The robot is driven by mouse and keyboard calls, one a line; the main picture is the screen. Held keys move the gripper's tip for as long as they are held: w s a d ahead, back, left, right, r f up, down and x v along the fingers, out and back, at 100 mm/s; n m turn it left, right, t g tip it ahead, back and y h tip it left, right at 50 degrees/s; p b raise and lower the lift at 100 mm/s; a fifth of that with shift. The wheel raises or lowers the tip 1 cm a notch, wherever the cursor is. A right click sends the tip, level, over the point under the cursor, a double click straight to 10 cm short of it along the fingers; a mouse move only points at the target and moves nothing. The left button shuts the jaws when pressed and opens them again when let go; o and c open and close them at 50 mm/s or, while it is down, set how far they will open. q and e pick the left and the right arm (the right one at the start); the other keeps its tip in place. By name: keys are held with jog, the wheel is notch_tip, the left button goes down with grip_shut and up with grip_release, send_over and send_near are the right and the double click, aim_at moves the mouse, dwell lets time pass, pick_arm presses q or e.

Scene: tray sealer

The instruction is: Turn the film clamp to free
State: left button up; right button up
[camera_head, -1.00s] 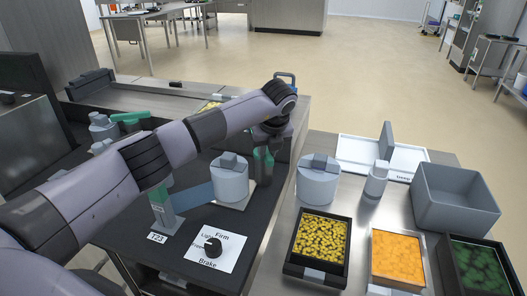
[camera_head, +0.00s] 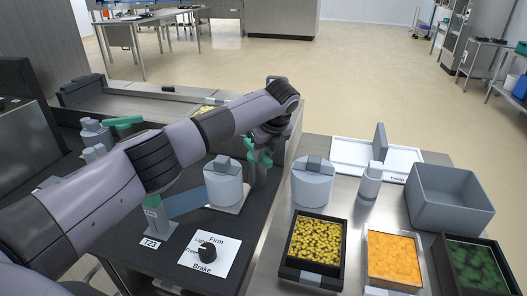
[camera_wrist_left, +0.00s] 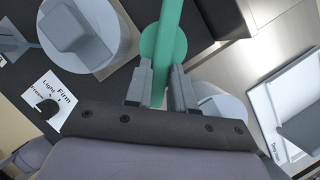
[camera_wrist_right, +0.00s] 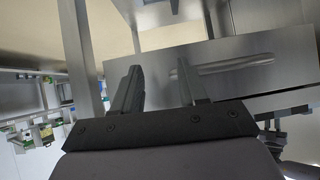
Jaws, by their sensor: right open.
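A green lever on a round green base, which looks like the film clamp (camera_head: 262,158), stands on the dark bench top, right of a grey-white cylinder. In the left wrist view its green bar (camera_wrist_left: 168,30) runs between my fingers. My left gripper (camera_wrist_left: 160,85) has its fingers close on both sides of the bar and appears shut on it. In the head view my left wrist partly hides the gripper and lever. My right gripper (camera_wrist_right: 160,85) is open and empty, facing a metal panel; it is not in the head view.
A black knob (camera_head: 207,249) sits on a white plate marked Light, Firm and Brake. A lidded cylinder (camera_head: 223,187) is left of the lever, another (camera_head: 313,187) to its right. Food trays, a white bottle (camera_head: 370,181) and a grey bin (camera_head: 447,205) stand on the right bench.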

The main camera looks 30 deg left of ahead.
pick_arm(q)
jog(key=o, duration=0.3)
jog(key=shift+v, duration=3.6)
